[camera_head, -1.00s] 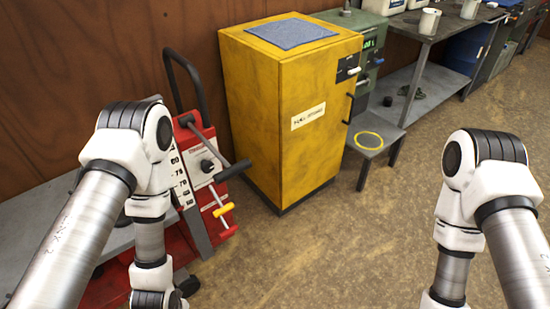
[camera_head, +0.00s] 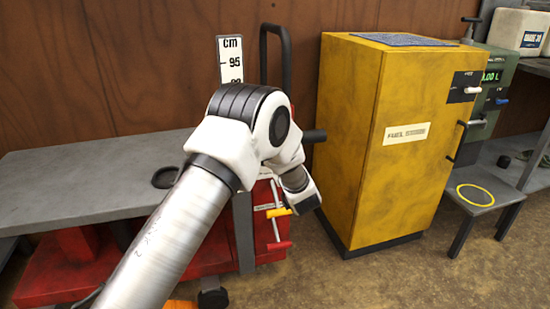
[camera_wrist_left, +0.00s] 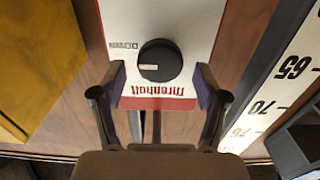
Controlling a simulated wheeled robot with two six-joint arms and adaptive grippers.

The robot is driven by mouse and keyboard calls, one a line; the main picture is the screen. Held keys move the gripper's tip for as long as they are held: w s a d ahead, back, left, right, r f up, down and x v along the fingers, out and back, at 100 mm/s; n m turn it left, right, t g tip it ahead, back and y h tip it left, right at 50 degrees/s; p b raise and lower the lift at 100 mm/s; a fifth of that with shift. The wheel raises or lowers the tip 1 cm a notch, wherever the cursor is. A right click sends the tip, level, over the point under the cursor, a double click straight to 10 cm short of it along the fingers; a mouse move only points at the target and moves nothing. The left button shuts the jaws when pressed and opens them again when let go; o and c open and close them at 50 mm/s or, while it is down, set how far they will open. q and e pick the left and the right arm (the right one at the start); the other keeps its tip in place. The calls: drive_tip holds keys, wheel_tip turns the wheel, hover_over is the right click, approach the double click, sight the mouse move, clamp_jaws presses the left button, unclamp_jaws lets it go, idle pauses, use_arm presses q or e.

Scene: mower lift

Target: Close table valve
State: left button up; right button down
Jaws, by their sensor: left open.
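The mower lift is a red frame with a grey table (camera_head: 95,180) and a height scale (camera_head: 231,60) marked in cm. A yellow-tipped lever (camera_head: 278,212) and a red-tipped lever (camera_head: 279,245) stick out at its right end. I cannot tell which control is the table valve. In the left wrist view a round black knob (camera_wrist_left: 160,60) sits on a white panel (camera_wrist_left: 190,25) with red lettering. My left gripper (camera_wrist_left: 159,78) is open and empty, its fingers apart on either side below the knob, not closed on it. My right gripper is not in view.
A yellow fuel cabinet (camera_head: 360,140) stands right of the lift. A small grey stand (camera_head: 480,195) with a yellow ring is beside it. A black push handle (camera_head: 285,60) rises behind the lift. The floor in front of the cabinet is open.

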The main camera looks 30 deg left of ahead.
use_arm(q)
drive_tip(key=x, duration=0.2)
drive_tip(key=shift+w+a+f, duration=0.1)
drive_tip(key=shift+w+a, duration=0.1)
drive_tip(key=shift+a, duration=0.05)
drive_tip(key=c, duration=1.1)
drive_tip(key=shift+n, duration=0.3)
drive_tip(key=shift+c, duration=0.2)
drive_tip(key=n, duration=0.3)
drive_tip(key=shift+s+n, duration=0.1)
drive_tip(key=shift+n, duration=0.2)
drive_tip(key=n+b, duration=0.1)
drive_tip(key=n, duration=0.3)
drive_tip(key=shift+a, duration=0.1)
drive_tip(key=n+b, duration=0.1)
drive_tip(key=n, duration=0.1)
drive_tip(key=n+b, duration=0.1)
drive_tip(key=n, duration=0.2)
drive_tip(key=shift+s+f, duration=0.1)
drive_tip(key=shift+f, duration=0.1)
drive_tip(key=n+b, duration=0.2)
drive_tip(key=n, duration=0.2)
drive_tip(key=shift+n+b, duration=0.3)
